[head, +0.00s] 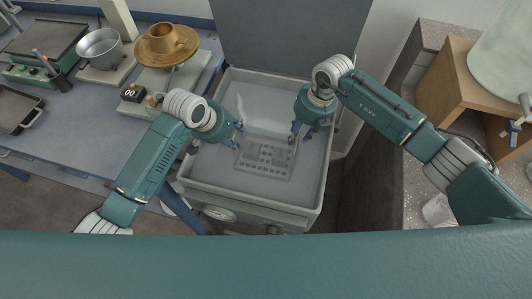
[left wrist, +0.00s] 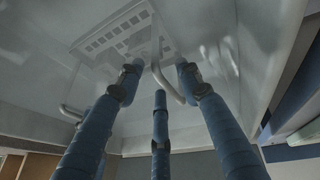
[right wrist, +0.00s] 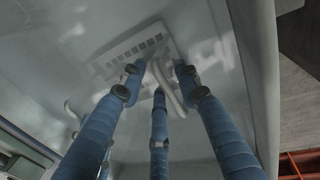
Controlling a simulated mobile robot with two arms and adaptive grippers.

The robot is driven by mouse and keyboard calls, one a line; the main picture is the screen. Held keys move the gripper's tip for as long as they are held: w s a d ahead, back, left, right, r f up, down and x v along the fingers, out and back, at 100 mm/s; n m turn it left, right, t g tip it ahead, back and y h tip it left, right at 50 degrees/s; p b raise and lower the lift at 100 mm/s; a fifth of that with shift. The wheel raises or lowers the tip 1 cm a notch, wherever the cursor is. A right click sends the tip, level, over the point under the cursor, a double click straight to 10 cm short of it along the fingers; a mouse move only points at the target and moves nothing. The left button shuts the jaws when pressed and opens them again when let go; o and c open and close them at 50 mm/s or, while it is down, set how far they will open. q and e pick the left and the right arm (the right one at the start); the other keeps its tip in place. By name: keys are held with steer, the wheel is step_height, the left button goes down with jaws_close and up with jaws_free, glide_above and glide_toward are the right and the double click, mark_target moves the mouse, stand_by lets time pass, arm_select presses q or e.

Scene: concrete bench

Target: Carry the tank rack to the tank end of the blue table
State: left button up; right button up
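The tank rack (head: 265,158), a pale slotted grid, sits low inside the open grey-white tank (head: 205,185). It also shows in the left wrist view (left wrist: 112,38) and the right wrist view (right wrist: 132,52). My left gripper (head: 239,134) is at the rack's left side, fingers spread, with a pale bar handle (left wrist: 168,86) between them. My right gripper (head: 295,136) is at its right side, likewise spread around a handle (right wrist: 167,88). I see gaps between fingers and handles. The blue table (head: 95,128) stands left of the tank.
A metal bowl (head: 98,48) stands further left. The table's front part is clear. A raised lid (head: 290,35) is behind the tank; a wooden box (head: 455,85) is right.

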arm_select(q)
steer(key=shift+w+d+f, duration=0.1)
steer(key=shift+f, duration=0.25)
arm_select(e)
steer(key=shift+f, duration=0.35)
arm_select(q)
steer(key=shift+c, duration=0.2)
arm_select(e)
steer(key=shift+c, duration=0.3)
arm_select(q)
jaws_close()
arm_select(e)
jaws_close()
arm_select(q)
steer(key=shift+w+r, duration=0.1)
steer(key=shift+r, duration=0.15)
arm_select(e)
steer(key=shift+w+r, duration=0.15)
steer(key=shift+r, duration=0.1)
